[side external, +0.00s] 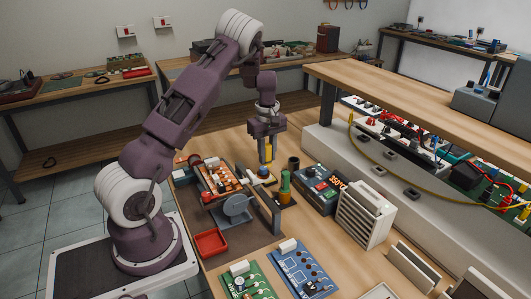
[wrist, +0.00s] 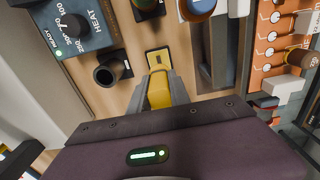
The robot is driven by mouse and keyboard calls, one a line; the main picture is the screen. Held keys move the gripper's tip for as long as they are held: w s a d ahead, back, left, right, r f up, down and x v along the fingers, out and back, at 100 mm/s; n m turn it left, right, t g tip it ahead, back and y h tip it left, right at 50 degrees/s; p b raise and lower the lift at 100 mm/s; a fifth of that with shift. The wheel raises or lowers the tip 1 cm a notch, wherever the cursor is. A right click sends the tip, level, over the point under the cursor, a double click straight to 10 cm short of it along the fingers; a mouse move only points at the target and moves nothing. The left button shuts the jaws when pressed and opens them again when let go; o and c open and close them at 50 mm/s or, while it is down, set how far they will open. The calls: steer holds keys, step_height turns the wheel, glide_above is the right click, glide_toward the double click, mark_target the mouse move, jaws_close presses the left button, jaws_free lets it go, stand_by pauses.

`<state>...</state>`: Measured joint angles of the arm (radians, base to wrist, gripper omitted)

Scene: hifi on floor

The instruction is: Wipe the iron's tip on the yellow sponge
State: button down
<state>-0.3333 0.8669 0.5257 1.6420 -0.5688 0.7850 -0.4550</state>
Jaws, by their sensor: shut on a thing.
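The iron's yellow handle (wrist: 159,90) is between the fingers of my gripper (wrist: 163,92), which is shut on it. In the side view the yellow handle (side external: 268,153) hangs roughly upright below my gripper (side external: 266,152). The yellow sponge (wrist: 157,57) sits in a small dark tray on the bench, just beyond the handle's end in the wrist view.
A black round holder (wrist: 110,70) stands close beside the sponge. The soldering station (side external: 320,188) is to its right in the side view, by a green pot (side external: 284,186).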

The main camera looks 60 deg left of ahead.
steer(key=shift+d, duration=1.05)
step_height(320, 180, up, 8)
steer(key=shift+a, duration=0.15)
stand_by(0.8)
stand_by(0.5)
